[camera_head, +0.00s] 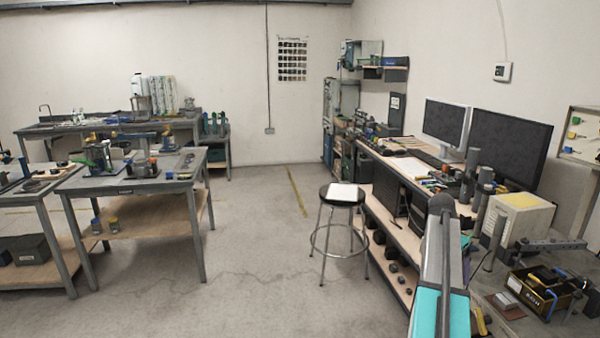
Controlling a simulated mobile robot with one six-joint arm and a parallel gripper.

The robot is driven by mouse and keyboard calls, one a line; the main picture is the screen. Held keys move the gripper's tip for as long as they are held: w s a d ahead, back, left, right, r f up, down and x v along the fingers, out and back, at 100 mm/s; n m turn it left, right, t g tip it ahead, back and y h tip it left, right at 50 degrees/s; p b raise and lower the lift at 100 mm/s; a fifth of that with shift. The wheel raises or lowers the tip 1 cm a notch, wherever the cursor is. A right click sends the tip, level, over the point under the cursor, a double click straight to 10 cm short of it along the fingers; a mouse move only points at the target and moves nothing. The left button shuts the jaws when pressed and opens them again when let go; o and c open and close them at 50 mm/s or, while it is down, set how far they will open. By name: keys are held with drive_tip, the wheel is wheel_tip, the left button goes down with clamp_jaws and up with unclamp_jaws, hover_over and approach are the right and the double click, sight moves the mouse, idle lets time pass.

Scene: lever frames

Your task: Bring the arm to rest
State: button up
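My arm (440,265) rises from the bottom edge at the right of the head view, a grey and teal link with a dark rounded end at the top. It stands in front of the long workbench on the right. I cannot make out my gripper or its fingers in this view, so whether it holds anything does not show.
A workbench (130,183) stands left. The middle floor (255,260) is clear.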

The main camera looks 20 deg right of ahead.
drive_tip(key=w+a+f+n+g+y, duration=0.1)
drive_tip(key=w+a+f+n, duration=0.25)
drive_tip(key=a+f, duration=0.9)
drive_tip(key=w+a+f+n+y, duration=0.15)
drive_tip(key=w+a+f, duration=0.25)
drive_tip(key=a+f, duration=0.9)
drive_tip(key=s+a+f+n+g, duration=0.1)
drive_tip(key=s+a+f+n, duration=0.15)
drive_tip(key=a+f, duration=0.5)
drive_tip(key=s+a+f+n+g, duration=0.15)
drive_tip(key=s+a+f, duration=0.3)
drive_tip(key=a, duration=0.65)
drive_tip(key=s+a+f+n, duration=0.4)
drive_tip(key=s+a, duration=0.4)
drive_tip(key=s, duration=0.2)
drive_tip(key=s+a+f+n+g+y, duration=0.1)
drive_tip(key=s+a+f+n, duration=0.3)
drive_tip(key=s+a, duration=0.5)
drive_tip(key=shift+s+a+f+n, duration=0.15)
drive_tip(key=shift+s+f+n, duration=0.15)
drive_tip(key=shift+s+f, duration=1)
